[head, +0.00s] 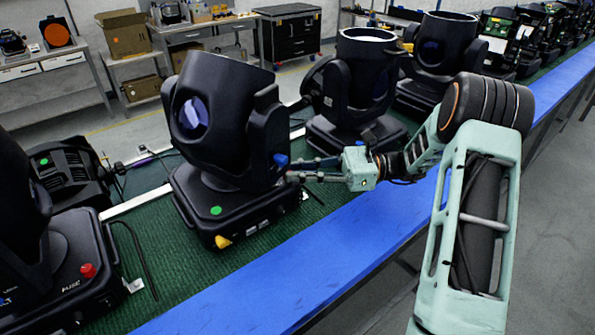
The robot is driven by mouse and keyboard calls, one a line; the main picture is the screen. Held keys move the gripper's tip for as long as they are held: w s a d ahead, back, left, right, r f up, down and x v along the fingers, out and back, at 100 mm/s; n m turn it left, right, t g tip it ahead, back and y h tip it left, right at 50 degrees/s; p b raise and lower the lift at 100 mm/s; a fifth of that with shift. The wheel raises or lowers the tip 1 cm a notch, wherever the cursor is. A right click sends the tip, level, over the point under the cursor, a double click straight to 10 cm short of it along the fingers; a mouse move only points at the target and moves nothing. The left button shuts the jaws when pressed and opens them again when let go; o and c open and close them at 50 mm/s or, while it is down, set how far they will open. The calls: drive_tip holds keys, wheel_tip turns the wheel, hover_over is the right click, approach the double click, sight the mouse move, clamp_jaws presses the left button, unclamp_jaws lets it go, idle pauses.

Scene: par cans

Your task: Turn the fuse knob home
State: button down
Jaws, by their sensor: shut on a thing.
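A black moving-head lamp (215,130) stands on the green mat in the middle left, its head tilted. A small blue knob (281,159) sticks out at the right side of its yoke, low down. My gripper (290,170) reaches in from the right, its fingers nearly level, with the tips at the blue knob. It is shut on the knob; the tips partly hide the contact. A yellow knob (222,241) sits low on the lamp's front base. The knob's turn angle cannot be read.
Another black lamp (362,85) stands close behind my gripper, with more lamps in a row to the back right. The blue bench edge (330,240) runs along the front. A black cable (140,262) lies between the left lamps. Green mat (150,225) is bare there.

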drive_tip(key=c, duration=2.2)
unclamp_jaws()
drive_tip(key=shift+o, duration=0.2)
drive_tip(key=d, duration=1.2)
drive_tip(key=shift+w+f, duration=0.1)
